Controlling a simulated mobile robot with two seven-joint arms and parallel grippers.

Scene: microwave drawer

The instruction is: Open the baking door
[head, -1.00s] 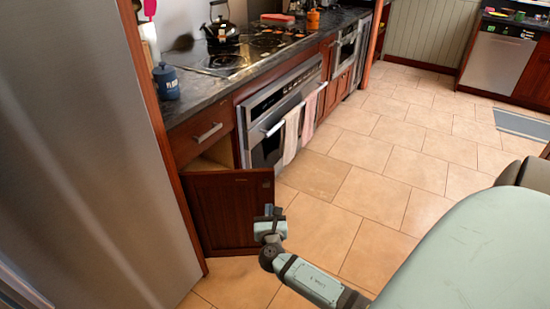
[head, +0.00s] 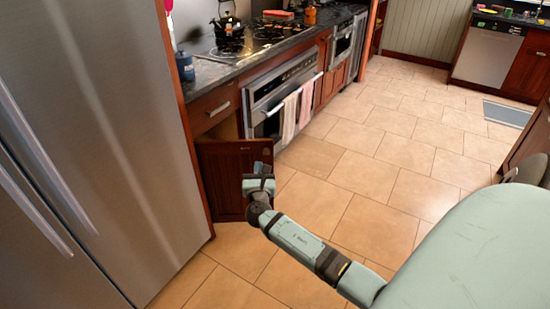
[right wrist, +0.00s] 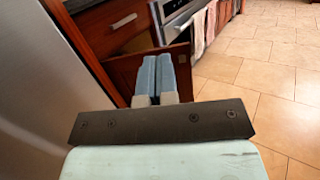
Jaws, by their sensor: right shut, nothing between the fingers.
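A dark red wooden cabinet door (head: 220,165) below a drawer stands swung open in the head view, showing a light interior beside it. It also shows behind my fingers in the right wrist view (right wrist: 123,72). My right gripper (head: 259,178) is at the door's free edge on the right, overlapping it in the picture; I cannot tell whether they touch. In the right wrist view, the two blue-grey fingers (right wrist: 155,78) are together with nothing between them. The steel oven door (head: 265,128), farther along the counter, appears closed. My left gripper is not in view.
A steel fridge (head: 100,130) fills the left side. Two towels (head: 297,112) hang on the oven handle. A blue canister (head: 185,67) and a kettle (head: 228,27) stand above, on the counter and stove. The tiled floor (head: 360,175) to the right is clear.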

